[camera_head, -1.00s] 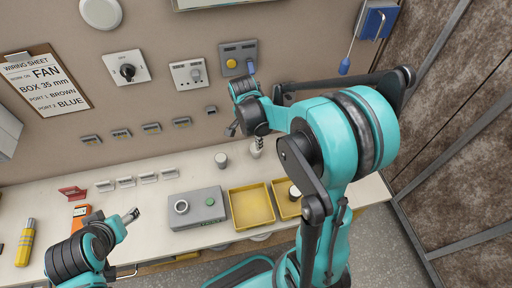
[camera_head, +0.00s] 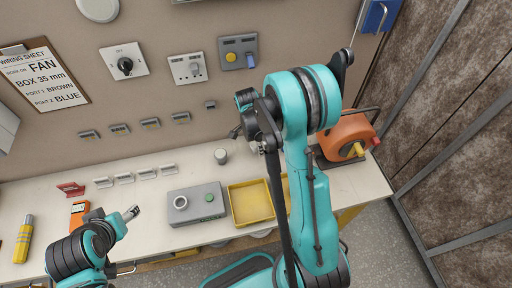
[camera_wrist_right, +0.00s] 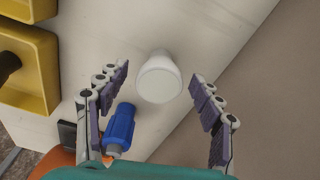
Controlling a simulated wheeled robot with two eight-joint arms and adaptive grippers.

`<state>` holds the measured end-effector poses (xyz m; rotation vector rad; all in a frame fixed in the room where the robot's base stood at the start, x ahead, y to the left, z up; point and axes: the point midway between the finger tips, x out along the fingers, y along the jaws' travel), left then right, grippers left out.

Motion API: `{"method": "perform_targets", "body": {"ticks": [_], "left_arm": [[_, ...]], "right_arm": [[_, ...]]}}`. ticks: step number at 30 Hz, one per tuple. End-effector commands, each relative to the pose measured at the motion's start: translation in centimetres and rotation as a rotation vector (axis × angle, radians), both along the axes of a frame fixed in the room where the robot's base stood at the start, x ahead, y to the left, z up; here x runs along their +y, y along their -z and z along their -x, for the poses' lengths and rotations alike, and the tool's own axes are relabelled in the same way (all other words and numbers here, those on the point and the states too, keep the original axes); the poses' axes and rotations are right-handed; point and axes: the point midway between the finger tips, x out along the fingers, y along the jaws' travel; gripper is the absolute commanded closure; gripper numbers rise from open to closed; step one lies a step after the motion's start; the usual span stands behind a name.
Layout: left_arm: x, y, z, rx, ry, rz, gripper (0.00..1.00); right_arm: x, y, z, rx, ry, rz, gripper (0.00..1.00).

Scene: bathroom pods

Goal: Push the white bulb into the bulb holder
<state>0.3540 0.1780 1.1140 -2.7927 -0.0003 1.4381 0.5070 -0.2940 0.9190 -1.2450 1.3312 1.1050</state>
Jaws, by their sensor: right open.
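The white bulb (camera_wrist_right: 160,78), a rounded white piece, stands upright between the parted fingers of my open right gripper (camera_wrist_right: 163,108) in the right wrist view, with a gap on both sides. It also shows on the counter in the head view (camera_head: 221,156). In the head view my right gripper (camera_head: 237,132) is just right of the bulb, partly behind my arm.
A yellow tray (camera_head: 251,204) is right of the grey box; my right arm hides what lies beyond. An orange reel (camera_head: 346,137) stands at the right. A blue piece (camera_wrist_right: 119,128) lies near the right fingers. Orange device (camera_head: 79,211) and small white holders (camera_head: 125,178) are left.

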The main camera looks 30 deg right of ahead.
Motion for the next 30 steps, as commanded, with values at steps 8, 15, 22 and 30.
{"method": "perform_targets", "body": {"ticks": [8,15,22,30], "left_arm": [[0.0,-0.1,0.0,0.000,0.000,0.000,0.40],[0.0,-0.1,0.0,0.000,0.000,0.000,0.40],[0.0,-0.2,0.0,0.000,0.000,0.000,0.40],[0.0,-1.3,0.0,0.000,0.000,0.000,0.40]], "right_arm": [[0.0,-0.1,0.0,0.000,0.000,0.000,0.68],[0.0,-0.1,0.0,0.000,0.000,0.000,0.88],[0.0,-0.5,0.0,0.000,0.000,0.000,0.88],[0.0,-4.4,0.0,0.000,0.000,0.000,0.88]]}}
